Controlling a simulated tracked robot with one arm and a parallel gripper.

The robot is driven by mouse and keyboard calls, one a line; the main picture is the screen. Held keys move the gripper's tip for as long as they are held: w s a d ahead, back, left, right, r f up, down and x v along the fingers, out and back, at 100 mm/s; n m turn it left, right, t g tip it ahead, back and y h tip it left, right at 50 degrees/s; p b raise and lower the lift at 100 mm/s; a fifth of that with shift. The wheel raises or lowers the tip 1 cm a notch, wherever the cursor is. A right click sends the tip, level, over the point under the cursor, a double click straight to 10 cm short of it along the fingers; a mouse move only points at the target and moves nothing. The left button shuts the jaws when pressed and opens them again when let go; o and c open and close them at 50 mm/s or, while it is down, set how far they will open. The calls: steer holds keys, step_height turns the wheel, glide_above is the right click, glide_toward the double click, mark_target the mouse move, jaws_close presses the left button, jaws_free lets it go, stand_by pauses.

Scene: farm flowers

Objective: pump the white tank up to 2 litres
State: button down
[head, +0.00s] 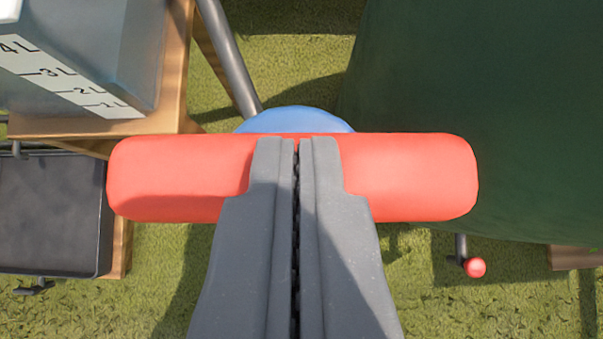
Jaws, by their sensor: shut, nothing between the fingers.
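The white tank (130,55) stands at the top left on a wooden stand; it looks translucent, with a scale strip (70,80) marked 1L to 4L. I cannot make out a water level in it. A red pump handle (410,177) lies crosswise in the middle, above a blue round part (293,120) that is mostly hidden. My gripper (297,145) is shut and empty, its fingertips over the middle of the red handle. I cannot tell whether they touch it.
A big dark green tank (480,100) fills the upper right. A small red knob on a lever (475,267) sits below it. A black tray (50,215) is at the left, beside the wooden stand (170,120). A grey pipe (230,60) runs behind the handle. Grass lies below.

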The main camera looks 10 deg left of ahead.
steer(key=shift+s+d+f, duration=0.1)
steer(key=shift+s+f, duration=0.15)
steer(key=shift+f, duration=0.05)
steer(key=r, duration=0.1)
steer(key=r+p, duration=0.1)
steer(key=r, duration=0.3)
steer(key=shift+w+p, duration=0.25)
steer(key=shift+p, duration=0.05)
steer(key=p+v, duration=0.1)
steer(key=v, duration=0.8)
steer(key=shift+s, duration=0.35)
steer(key=shift+r, duration=0.15)
